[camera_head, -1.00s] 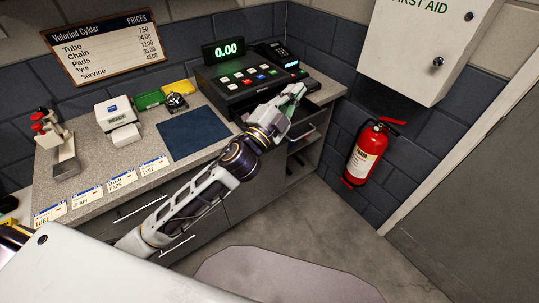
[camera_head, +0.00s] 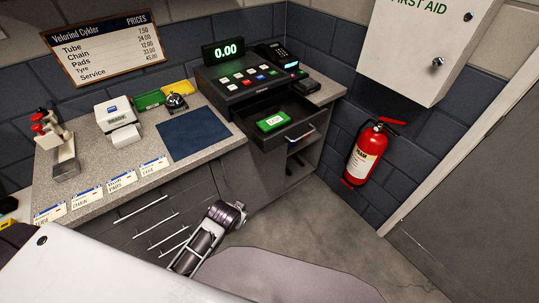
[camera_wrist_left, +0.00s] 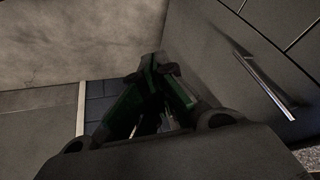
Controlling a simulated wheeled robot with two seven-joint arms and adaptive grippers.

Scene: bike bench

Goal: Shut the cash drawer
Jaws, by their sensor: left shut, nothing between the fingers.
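The cash drawer (camera_head: 285,132) stands pulled out below the black cash register (camera_head: 255,82) in the head view. A green item with a white label (camera_head: 272,121) lies in it. My left forearm (camera_head: 207,240) is low in front of the cabinets, and its gripper does not show there. In the left wrist view my left gripper (camera_wrist_left: 157,68) is shut with nothing between its fingers. It is beside a grey cabinet front with a bar handle (camera_wrist_left: 262,84), apart from the cash drawer. My right gripper is not in view.
The counter holds a blue mat (camera_head: 193,134), a bell (camera_head: 176,102), a card printer (camera_head: 117,116) and price cards. A fire extinguisher (camera_head: 366,153) hangs on the wall to the right. The floor (camera_head: 330,235) before the drawer is clear.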

